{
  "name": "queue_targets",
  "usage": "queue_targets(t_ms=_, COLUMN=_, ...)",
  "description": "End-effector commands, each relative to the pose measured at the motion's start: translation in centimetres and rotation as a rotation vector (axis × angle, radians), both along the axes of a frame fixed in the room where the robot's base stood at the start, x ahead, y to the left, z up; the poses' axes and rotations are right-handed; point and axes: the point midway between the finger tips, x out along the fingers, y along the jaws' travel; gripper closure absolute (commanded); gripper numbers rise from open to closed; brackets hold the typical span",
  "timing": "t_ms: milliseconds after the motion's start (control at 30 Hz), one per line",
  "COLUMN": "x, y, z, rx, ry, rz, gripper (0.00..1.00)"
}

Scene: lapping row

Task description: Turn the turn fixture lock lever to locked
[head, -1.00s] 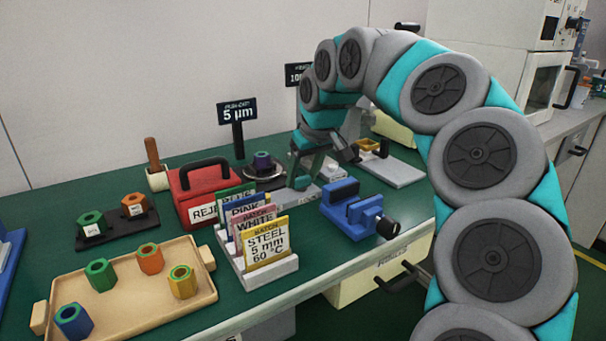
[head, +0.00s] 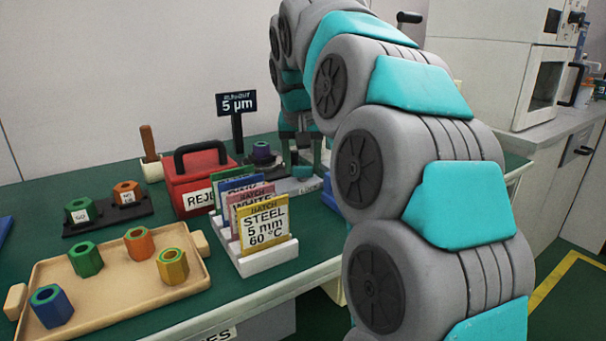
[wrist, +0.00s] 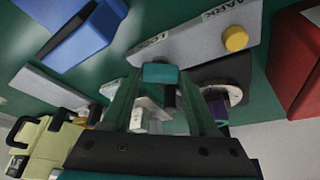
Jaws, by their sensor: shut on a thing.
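The turn fixture has a long grey plate (wrist: 190,42) with printed lettering, partly cut off, and a yellow round knob (wrist: 235,38). My gripper (wrist: 161,78) points down over the plate and is shut on a small teal block (wrist: 160,72), which looks like the lock lever's handle. The fingers also show in the head view (head: 302,158), beside the hex piece. The lever's arm and pivot are mostly hidden, so I cannot tell its exact angle.
A red box (head: 200,180) stands left of the fixture, with a card rack (head: 268,261) in front. A wooden tray (head: 110,303) holds several hex pieces. A blue vise (wrist: 85,35) is near the gripper. A "5 µm" sign (head: 237,105) stands behind.

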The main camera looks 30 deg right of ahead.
Motion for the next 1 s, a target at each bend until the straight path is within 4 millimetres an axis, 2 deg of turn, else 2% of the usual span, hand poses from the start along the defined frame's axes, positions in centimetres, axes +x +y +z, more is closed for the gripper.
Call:
queue_targets(t_ms=133, x=0.14, y=0.0, z=-0.46, rx=-0.003, ry=0.002, rz=-0.14, gripper=0.96)
queue_targets(t_ms=700, x=0.44, y=0.25, z=0.03, rx=-0.001, ry=-0.001, rz=-0.668, gripper=0.96)
queue_targets(t_ms=1000, x=0.46, y=0.33, z=0.26, rx=0.0, ry=0.001, rz=-0.872, gripper=0.96)
